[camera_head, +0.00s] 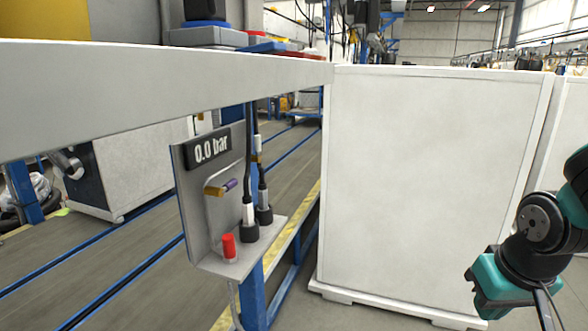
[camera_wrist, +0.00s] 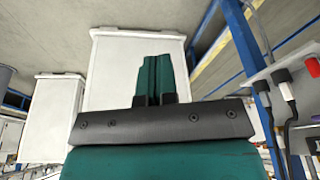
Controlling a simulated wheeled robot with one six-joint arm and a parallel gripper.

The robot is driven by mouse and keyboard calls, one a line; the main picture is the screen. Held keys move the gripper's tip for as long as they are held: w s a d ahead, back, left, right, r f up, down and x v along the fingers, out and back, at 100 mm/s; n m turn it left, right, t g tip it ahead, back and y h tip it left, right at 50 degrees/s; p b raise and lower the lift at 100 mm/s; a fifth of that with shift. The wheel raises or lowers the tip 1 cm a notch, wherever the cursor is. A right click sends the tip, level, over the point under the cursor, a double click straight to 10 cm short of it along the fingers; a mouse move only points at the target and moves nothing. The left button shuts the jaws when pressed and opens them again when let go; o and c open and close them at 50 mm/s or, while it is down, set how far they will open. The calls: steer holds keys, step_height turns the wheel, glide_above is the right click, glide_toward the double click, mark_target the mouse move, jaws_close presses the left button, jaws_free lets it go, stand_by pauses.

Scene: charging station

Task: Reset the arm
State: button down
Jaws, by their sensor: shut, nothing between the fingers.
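My gripper (camera_wrist: 157,62) shows in the wrist view with its two teal fingers pressed together and nothing between them. It points toward a white cabinet, apart from it as far as I can tell. In the head view, teal and black links of my arm are at the lower right; the fingertips cannot be made out there. The charging station panel (camera_head: 182,205) is left of centre in the head view, well away from my arm. It has a display (camera_head: 209,149) reading 0.0 bar, two black connectors (camera_head: 249,225) upright in its shelf, and a red knob (camera_head: 229,247).
A large white cabinet (camera_head: 425,180) stands between the panel and my arm. Another white cabinet (camera_head: 572,130) is at the right edge. A white beam (camera_head: 150,95) crosses the upper left. Blue rails (camera_head: 130,298) run along the floor. The wrist view shows the connectors (camera_wrist: 285,88) at the right.

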steer(key=s+a+f+n+g+y+b, duration=0.1)
steer(key=s+a+f+n+y+b, duration=0.1)
steer(key=s+a+b, duration=0.4)
steer(key=s+a+f+n+g+y+b, duration=0.2)
steer(key=s+a+f+n+b, duration=0.3)
steer(key=a+b, duration=0.3)
steer(key=shift+s, duration=0.45)
steer(key=shift+f, duration=0.1)
